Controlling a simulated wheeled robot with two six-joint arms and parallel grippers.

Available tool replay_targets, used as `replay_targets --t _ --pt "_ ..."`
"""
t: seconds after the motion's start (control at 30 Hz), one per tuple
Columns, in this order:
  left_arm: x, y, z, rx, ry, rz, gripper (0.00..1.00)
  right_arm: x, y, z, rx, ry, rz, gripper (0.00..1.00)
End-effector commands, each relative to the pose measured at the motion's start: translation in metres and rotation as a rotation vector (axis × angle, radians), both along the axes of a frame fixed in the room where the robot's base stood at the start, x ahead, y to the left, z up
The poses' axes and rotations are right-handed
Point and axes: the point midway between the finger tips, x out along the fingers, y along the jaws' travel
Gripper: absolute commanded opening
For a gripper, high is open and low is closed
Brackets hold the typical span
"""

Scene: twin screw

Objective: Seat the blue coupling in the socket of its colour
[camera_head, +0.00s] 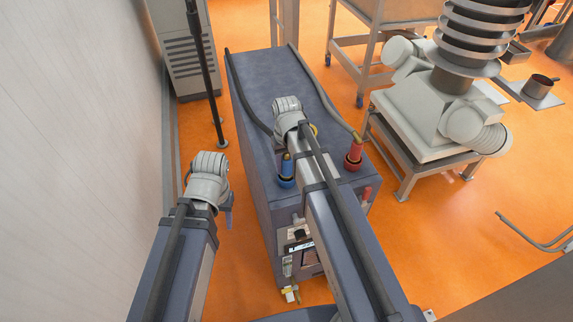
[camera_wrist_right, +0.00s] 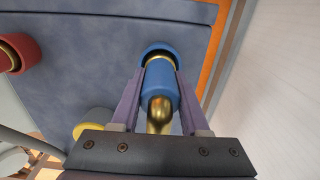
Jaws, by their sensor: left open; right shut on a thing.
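The blue coupling (camera_wrist_right: 160,85), a blue cylinder with brass ends, sits between the fingers of my right gripper (camera_wrist_right: 159,76) in the right wrist view. Its far brass end meets the dark opening of the blue socket (camera_wrist_right: 158,50). I cannot tell how deep it is in. In the head view the blue socket (camera_head: 286,183) is on the cabinet top below my right wrist, with brass showing above it. The right fingers are mostly hidden there. My left gripper (camera_head: 228,217) is open and empty, hanging left of the cabinet.
A pale wall (camera_head: 80,110) stands at the left. Grey machinery (camera_head: 425,115) stands to the right on orange floor.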

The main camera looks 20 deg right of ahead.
Motion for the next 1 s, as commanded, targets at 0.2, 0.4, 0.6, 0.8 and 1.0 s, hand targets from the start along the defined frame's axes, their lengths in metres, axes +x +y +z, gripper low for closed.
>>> replay_targets --t 0.2,0.4,0.6,0.8,1.0 --pt "0.0 0.0 -0.0017 0.0 0.0 0.0 0.5 0.0 0.0 -0.0018 0.0 0.0 0.0 0.0" --pt "0.0 0.0 -0.0017 0.0 0.0 0.0 0.5 0.0 0.0 -0.0017 0.0 0.0 0.0 0.51" --pt "0.0 0.0 -0.0018 0.0 0.0 0.0 0.5 0.0 0.0 -0.0018 0.0 0.0 0.0 0.73" --pt "0.0 0.0 -0.0018 0.0 0.0 0.0 0.5 0.0 0.0 -0.0018 0.0 0.0 0.0 0.8" --pt "0.0 0.0 -0.0019 0.0 0.0 0.0 0.5 0.0 0.0 -0.0019 0.0 0.0 0.0 0.98"
